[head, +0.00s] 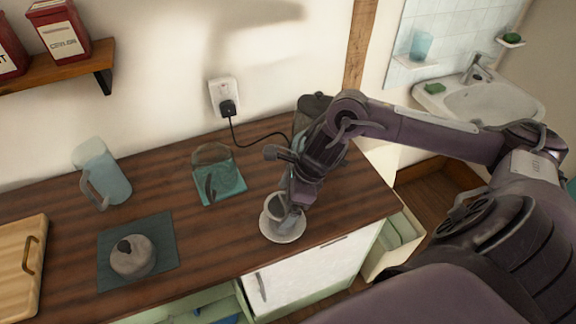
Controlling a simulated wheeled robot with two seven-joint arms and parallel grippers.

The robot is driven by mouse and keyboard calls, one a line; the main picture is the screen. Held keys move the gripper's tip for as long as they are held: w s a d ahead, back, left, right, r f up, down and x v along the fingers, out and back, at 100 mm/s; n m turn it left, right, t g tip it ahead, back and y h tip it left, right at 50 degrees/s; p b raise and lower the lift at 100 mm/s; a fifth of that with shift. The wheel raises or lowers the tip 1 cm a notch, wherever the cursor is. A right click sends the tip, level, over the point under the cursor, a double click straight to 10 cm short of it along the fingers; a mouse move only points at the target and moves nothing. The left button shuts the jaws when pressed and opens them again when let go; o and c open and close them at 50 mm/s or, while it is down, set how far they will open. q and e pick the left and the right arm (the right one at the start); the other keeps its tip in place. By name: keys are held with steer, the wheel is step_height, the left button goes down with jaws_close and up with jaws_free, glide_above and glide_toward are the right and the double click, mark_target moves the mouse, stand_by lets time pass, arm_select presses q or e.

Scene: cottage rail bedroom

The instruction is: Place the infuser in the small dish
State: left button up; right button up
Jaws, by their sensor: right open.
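A pale grey mug (276,209) stands on a white saucer (276,236) near the counter's front edge. My right gripper (291,204) reaches down at the mug's right side and rim; it is open, and I cannot tell whether it touches the mug. No infuser can be made out; the mug's inside is partly hidden by my gripper. My left gripper is out of view.
A glass pitcher (110,183) stands at the back left. A lidded grey pot (132,262) sits on a dark mat (165,240), beside a wooden board (14,270). A kettle-like appliance (314,104), plugged into the wall, stands behind my right arm. Bare counter lies left of the mug.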

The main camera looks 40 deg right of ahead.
steer(key=b+v, duration=0.2)
steer(key=v, duration=1)
stand_by(0.4)
